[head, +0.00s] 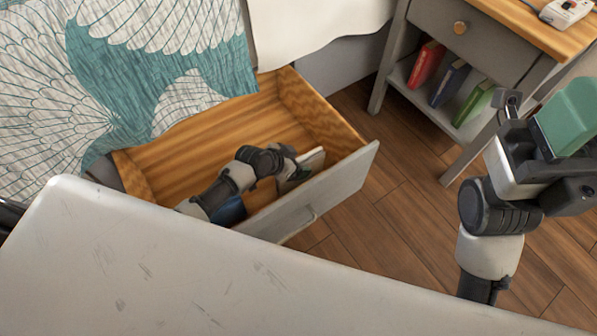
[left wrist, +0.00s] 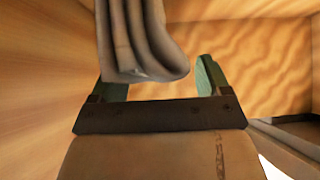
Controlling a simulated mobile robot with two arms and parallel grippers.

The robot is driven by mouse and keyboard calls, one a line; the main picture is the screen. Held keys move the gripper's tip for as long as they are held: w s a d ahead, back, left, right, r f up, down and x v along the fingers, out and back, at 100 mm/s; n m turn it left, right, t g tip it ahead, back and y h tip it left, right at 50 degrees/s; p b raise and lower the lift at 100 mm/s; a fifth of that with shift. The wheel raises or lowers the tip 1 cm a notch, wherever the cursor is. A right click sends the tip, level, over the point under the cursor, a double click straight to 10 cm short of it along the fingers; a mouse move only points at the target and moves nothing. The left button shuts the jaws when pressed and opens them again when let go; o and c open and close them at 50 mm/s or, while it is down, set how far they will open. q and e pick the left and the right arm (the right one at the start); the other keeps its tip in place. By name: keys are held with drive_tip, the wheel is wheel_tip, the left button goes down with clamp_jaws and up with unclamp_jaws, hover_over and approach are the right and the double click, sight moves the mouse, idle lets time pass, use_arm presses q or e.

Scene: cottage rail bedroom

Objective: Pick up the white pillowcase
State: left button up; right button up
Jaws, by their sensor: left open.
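The white pillowcase seems to be the pale folded thing (head: 313,158) by the drawer's front board in the head view, mostly hidden by my left gripper. In the left wrist view a greyish-white folded thing (left wrist: 145,45) with rounded folds hangs in shadow before and partly between the green fingers. My left gripper (head: 292,172) is down inside the open drawer (head: 210,140). Its fingers (left wrist: 162,82) are apart; I cannot tell whether they touch the cloth. My right gripper (head: 568,118) is raised at the right, over the floor; its jaw gap is not clear.
A dark blue thing (head: 228,211) lies in the drawer under my left arm. The bed with a teal and white cover (head: 150,60) is behind. A grey nightstand (head: 470,45) with several books stands at the right. Wooden floor (head: 400,200) is clear between drawer and nightstand.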

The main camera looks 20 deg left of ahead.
use_arm(q)
drive_tip(key=c, duration=1.3)
drive_tip(key=shift+r, duration=0.1)
